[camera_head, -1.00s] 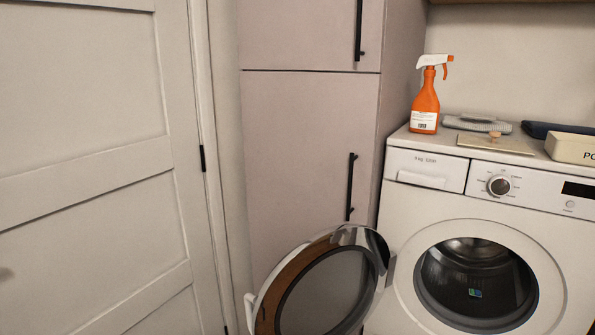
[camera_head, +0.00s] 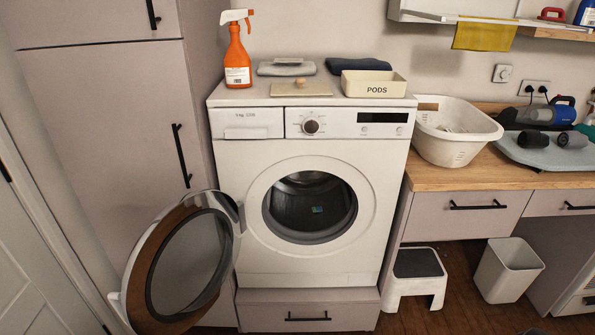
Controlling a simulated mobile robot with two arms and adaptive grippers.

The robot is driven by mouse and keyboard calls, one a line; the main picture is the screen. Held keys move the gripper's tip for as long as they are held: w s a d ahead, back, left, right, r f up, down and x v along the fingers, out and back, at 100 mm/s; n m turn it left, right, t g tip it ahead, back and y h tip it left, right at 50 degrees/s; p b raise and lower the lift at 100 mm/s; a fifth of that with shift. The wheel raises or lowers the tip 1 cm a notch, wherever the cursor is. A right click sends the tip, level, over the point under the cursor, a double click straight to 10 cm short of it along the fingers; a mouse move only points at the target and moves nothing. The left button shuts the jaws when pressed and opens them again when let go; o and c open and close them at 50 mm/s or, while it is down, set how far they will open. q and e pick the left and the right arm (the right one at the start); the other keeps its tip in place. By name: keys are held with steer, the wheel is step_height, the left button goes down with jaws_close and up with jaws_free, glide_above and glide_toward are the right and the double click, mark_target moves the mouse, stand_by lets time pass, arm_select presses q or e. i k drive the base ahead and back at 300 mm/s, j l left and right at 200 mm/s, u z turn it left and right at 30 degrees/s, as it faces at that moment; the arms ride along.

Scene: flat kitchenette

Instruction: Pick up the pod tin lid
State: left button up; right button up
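The pod tin lid (camera_head: 314,89) is a flat, beige, rectangular plate with a small round wooden knob (camera_head: 300,82). It lies flat on top of the washing machine (camera_head: 252,96), near the front edge and left of the middle. The open cream tin marked PODS (camera_head: 373,85) stands just to its right, apart from the lid or nearly so. Neither of my grippers shows in the head view.
An orange spray bottle (camera_head: 237,55) stands left of the lid. A grey folded item (camera_head: 287,68) and a dark folded cloth (camera_head: 358,65) lie behind. The machine's round door (camera_head: 190,265) hangs open at lower left. A white basin (camera_head: 455,140) sits on the wooden counter (camera_head: 530,178) at right. A step stool (camera_head: 417,275) and bin (camera_head: 507,268) stand on the floor.

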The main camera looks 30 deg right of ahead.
mark_target(300, 88)
steer(key=z, duration=1.45)
steer(key=i+l+u, duration=0.3)
steer(key=i+j, duration=0.05)
